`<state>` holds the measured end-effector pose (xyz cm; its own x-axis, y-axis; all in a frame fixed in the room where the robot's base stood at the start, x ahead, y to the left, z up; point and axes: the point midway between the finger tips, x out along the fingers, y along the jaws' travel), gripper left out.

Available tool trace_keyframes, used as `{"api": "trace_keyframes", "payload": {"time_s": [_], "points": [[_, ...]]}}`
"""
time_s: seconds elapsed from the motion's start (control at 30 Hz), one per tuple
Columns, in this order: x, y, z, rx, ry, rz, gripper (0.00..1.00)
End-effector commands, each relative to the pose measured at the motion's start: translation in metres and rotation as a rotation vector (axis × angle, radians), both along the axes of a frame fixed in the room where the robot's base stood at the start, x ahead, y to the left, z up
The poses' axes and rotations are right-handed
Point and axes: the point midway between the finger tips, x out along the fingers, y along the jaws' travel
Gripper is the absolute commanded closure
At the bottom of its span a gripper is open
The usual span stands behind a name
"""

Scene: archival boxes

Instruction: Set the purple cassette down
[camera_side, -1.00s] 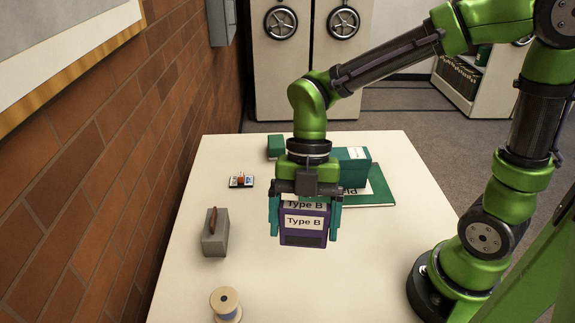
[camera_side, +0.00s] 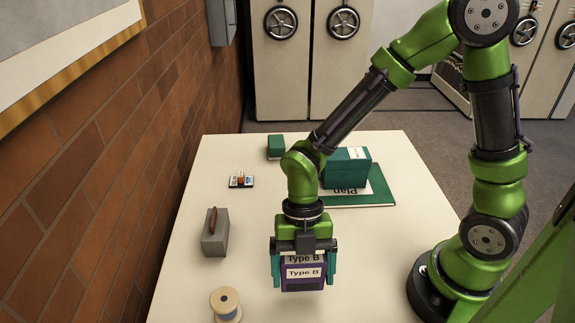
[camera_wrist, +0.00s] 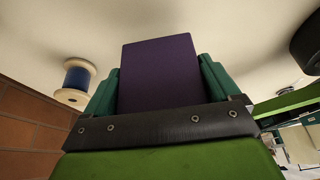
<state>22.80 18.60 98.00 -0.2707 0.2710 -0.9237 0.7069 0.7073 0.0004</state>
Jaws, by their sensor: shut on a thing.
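The purple cassette (camera_side: 303,277) has white labels reading "Type B". It is between the teal fingers of my gripper (camera_side: 304,270), which is shut on it. In the side view it is upright near the front middle of the table; whether its lower edge touches the tabletop I cannot tell. In the wrist view the purple cassette (camera_wrist: 158,70) shows its plain face between the two teal fingers of my gripper (camera_wrist: 160,88).
A thread spool (camera_side: 226,304) stands at the front left, and a grey block with a brown handle (camera_side: 215,234) at the left. A small card (camera_side: 241,181), a green box (camera_side: 276,147), a larger teal box (camera_side: 346,168) and a green folder (camera_side: 385,192) lie farther back.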

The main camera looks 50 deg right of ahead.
Motion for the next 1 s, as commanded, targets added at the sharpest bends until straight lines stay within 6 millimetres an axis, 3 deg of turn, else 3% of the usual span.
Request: {"api": "trace_keyframes", "payload": {"time_s": [0.17, 0.53, 0.57, 0.6, 0.87, 1.0], "points": [[0.000, 0.000, -0.021, 0.000, 0.003, -0.001, 0.46], [0.000, 0.000, -0.025, 0.000, 0.002, -0.001, 0.46], [0.000, 0.000, -0.025, -0.001, 0.001, -0.001, 0.08], [0.000, 0.000, -0.025, 0.000, 0.000, -0.001, 0.01], [0.000, 0.000, -0.023, -0.001, 0.000, -0.001, 0.00], [0.004, -0.003, -0.012, 0.000, -0.005, -0.002, 0.00]]}}
